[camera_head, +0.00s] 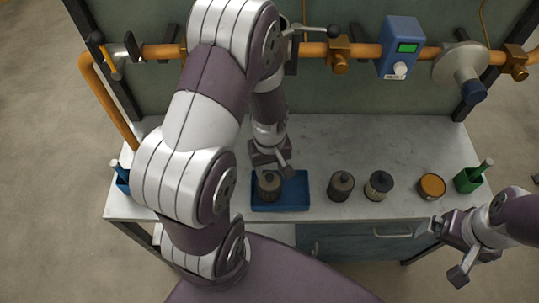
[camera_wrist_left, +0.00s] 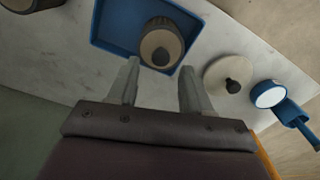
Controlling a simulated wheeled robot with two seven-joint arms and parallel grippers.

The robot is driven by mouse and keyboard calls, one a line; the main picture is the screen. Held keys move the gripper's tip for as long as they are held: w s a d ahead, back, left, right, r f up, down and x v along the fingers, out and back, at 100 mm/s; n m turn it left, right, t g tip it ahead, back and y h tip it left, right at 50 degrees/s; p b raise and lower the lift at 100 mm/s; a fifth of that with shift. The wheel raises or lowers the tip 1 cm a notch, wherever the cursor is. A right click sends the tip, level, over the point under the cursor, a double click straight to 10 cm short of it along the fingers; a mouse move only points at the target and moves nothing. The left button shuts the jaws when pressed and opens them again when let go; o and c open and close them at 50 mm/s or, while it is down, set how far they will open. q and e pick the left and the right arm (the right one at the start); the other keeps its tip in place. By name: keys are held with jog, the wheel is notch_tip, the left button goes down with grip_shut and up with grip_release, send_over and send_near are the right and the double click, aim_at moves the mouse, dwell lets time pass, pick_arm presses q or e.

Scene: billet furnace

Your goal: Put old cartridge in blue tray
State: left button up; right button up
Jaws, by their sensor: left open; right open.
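A dark cylindrical cartridge (camera_head: 269,184), apparently the old one, stands in the left part of the blue tray (camera_head: 296,194) on the bench. In the left wrist view the cartridge (camera_wrist_left: 161,46) shows its tan ring and dark knob, inside the tray (camera_wrist_left: 108,28) near its edge. My left gripper (camera_head: 271,163) is open just above the tray's back edge. Its fingers (camera_wrist_left: 158,78) are spread and empty, apart from the cartridge. My right gripper (camera_head: 446,249) is open and empty off the bench's front right.
Two similar cartridges (camera_head: 341,186) (camera_head: 379,186) stand right of the tray. An orange-topped round can (camera_head: 432,187) and a green holder (camera_head: 468,180) are farther right. A pale disc with a dark knob (camera_wrist_left: 227,74) lies beside the tray. An orange pipe (camera_head: 358,51) runs behind.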

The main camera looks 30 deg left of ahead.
pick_arm(q)
jog(key=s+d+r+m, duration=0.1)
jog(key=d+r+m, duration=0.1)
jog(key=r+m, duration=0.2)
jog(key=s+d+r+m+t, duration=0.1)
jog(key=s+d+r+m, duration=0.1)
jog(key=r+m, duration=0.3)
notch_tip(320, 180, up, 3)
jog(key=shift+d+r+m, duration=0.15)
jog(key=shift+d+m, duration=0.15)
jog(key=shift+d, duration=0.25)
